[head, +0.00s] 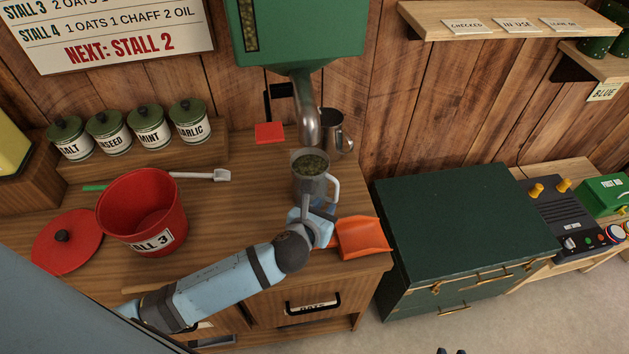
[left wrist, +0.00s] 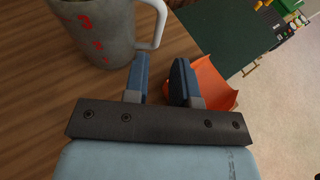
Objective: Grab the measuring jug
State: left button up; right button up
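The measuring jug (head: 311,183) is a pale grey cup with a white handle on its right. It stands upright on the wooden counter below the green dispenser's spout and holds greenish feed. In the left wrist view the jug (left wrist: 106,38) shows red numbers, and its handle lies just beyond the fingertips. My left gripper (head: 314,213) is at the jug's near right side. In the left wrist view its two blue fingers (left wrist: 161,75) are apart with nothing between them. Of my right arm, at most small dark tips show at the head view's bottom edge.
An orange scoop (head: 362,238) lies close right of my left gripper. A metal pitcher (head: 333,130) stands behind the jug. The spout (head: 308,120) hangs just above. A red bucket (head: 142,207) and red lid (head: 66,243) stand left. A green chest (head: 460,220) is right.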

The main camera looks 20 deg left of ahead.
aim_at(336, 194)
pick_arm(q)
jog(key=x, duration=0.9)
jog(key=shift+w+a+f+p, duration=0.15)
jog(key=shift+f+p, duration=0.15)
jog(key=shift+f, duration=0.05)
jog(key=shift+c, duration=0.3)
grip_shut()
